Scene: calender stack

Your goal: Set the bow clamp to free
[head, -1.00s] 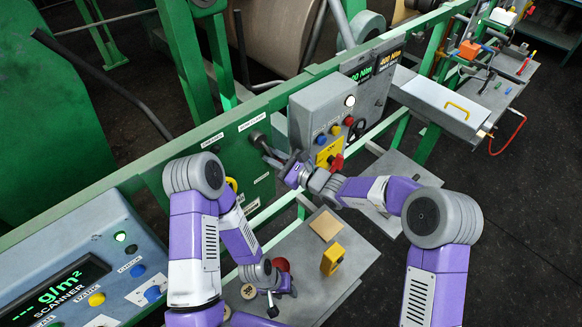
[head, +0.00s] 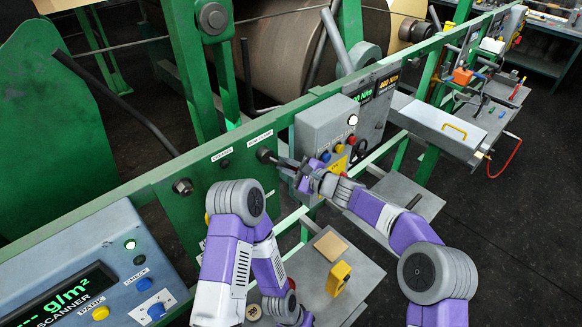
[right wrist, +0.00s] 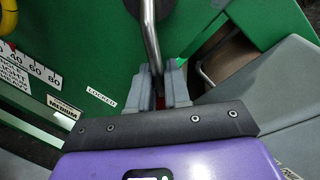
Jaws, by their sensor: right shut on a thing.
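The bow clamp's lever is a bare metal rod that comes from a dark round hub (head: 264,155) on the green panel (head: 217,182). In the right wrist view, the rod (right wrist: 151,42) runs down between the two grey fingers of my right gripper (right wrist: 159,84). The right gripper (head: 287,164) is shut on the rod, just right of the hub in the head view. A white LOCKED label (right wrist: 101,101) is on the panel, left of the fingers. No FREE label is readable. My left wrist is low in the head view, its fingers out of sight.
A grey control box (head: 325,130) with buttons stands close right of the right gripper. A bolt (head: 182,187) juts from the panel on the left. A yellow block (head: 339,278) and a tan square (head: 330,246) lie on the grey shelf below.

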